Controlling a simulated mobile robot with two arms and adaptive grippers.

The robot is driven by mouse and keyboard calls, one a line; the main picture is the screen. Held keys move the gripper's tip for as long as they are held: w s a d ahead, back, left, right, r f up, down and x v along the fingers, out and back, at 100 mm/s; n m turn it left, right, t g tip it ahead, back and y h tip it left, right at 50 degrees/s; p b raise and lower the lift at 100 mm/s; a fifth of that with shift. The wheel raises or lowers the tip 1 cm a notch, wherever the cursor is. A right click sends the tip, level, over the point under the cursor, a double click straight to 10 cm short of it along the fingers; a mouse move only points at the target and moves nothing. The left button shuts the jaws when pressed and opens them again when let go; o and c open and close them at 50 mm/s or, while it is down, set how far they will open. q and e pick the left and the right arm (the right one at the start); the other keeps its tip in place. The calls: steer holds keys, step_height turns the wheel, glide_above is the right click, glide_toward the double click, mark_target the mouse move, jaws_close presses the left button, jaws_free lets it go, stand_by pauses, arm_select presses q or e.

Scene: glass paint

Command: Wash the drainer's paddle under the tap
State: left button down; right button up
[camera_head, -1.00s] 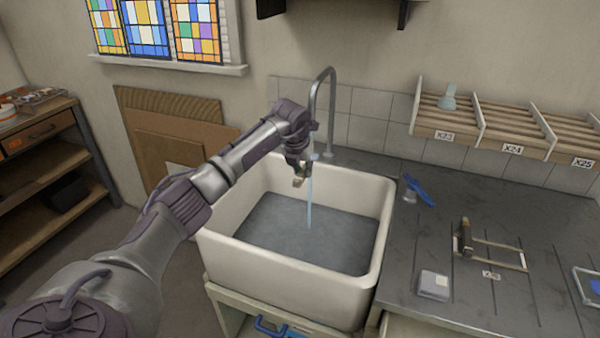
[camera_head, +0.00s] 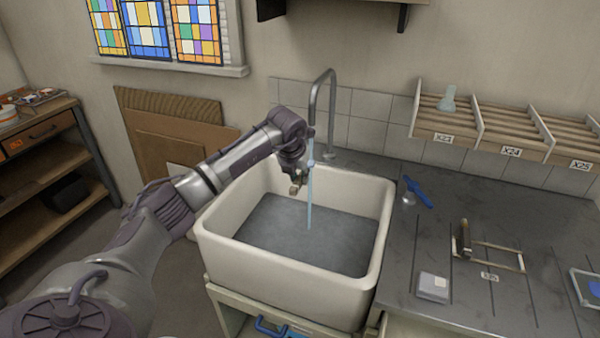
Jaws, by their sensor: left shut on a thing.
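My left gripper (camera_head: 298,184) is over the sink (camera_head: 212,240), close to the left of the water stream. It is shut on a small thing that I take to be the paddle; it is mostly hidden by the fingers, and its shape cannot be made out. The tap (camera_head: 331,110) is running, and a thin blue stream (camera_head: 309,205) falls from its curved spout into the basin. The stream passes right beside my gripper; I cannot tell whether it touches the held thing. My right gripper is not in view.
The dark counter (camera_head: 400,262) right of the sink holds a blue tool (camera_head: 418,193), a small frame rack (camera_head: 497,257) and a pale grey block (camera_head: 433,287). A labelled slatted shelf (camera_head: 510,130) with a glass flask (camera_head: 447,100) hangs above. Shelving (camera_head: 50,170) stands at left.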

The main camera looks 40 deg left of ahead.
arm_select(q)
steer(key=shift+s+d+p, duration=0.5)
steer(key=shift+s+d, duration=1.3)
steer(key=shift+s, duration=0.3)
steer(key=s+d+r+p, duration=0.2)
steer(key=s+d+r, duration=0.1)
steer(key=r, duration=0.1)
steer(key=shift+s+d+p, duration=0.15)
steer(key=shift+s+p, duration=0.15)
steer(key=shift+s, duration=0.1)
